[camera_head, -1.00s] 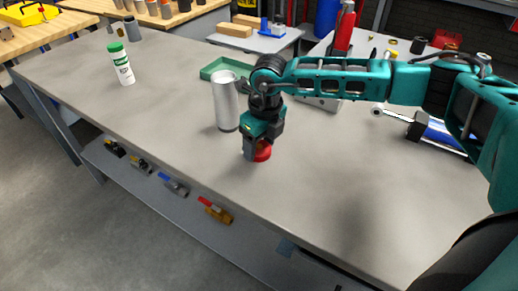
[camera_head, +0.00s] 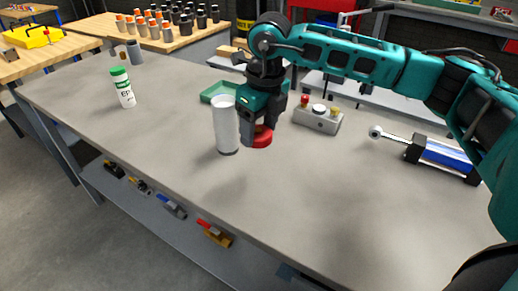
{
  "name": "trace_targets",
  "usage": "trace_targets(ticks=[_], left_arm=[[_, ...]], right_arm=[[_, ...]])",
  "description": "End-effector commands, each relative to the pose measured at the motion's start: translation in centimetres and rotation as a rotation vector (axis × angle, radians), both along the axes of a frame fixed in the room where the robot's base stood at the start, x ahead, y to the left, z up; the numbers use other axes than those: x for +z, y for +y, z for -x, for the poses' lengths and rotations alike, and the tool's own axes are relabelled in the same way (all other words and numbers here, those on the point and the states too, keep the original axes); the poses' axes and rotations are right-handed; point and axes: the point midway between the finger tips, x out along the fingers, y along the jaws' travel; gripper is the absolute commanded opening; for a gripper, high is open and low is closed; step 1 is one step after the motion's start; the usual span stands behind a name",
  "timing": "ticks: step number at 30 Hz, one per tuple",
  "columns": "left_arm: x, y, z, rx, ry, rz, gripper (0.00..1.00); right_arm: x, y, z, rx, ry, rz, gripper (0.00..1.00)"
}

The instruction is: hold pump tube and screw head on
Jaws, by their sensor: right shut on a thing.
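A light grey cylindrical tube (camera_head: 226,126), the likely pump tube, stands upright on the grey table. My right gripper (camera_head: 257,126) is shut on a round red cap-like piece (camera_head: 261,139), the likely pump head. It holds the piece just right of the tube, near its lower half in the picture. Part of the red piece is hidden by the fingers. I cannot tell whether the gripper touches the tube. My left gripper is not in view.
A white bottle with a green cap (camera_head: 123,88) stands at the left of the table (camera_head: 170,130). A green tray (camera_head: 212,93) lies behind the tube. A grey button box (camera_head: 318,120) and a blue cylinder (camera_head: 448,158) are to the right. The table's front is clear.

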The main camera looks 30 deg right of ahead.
Motion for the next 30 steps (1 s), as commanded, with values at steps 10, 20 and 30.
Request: trace_targets(ticks=[10, 20, 30], left_arm=[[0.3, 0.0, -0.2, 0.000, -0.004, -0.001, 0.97], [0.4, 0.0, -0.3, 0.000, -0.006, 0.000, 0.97], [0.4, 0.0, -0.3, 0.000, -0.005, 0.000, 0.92]], right_arm=[[6.7, 0.1, -0.1, 0.000, -0.002, -0.002, 0.29], [8.4, 0.1, 0.0, 0.001, 0.000, -0.001, 0.29], [8.4, 0.1, 0.0, 0.002, 0.000, -0.001, 0.29]])
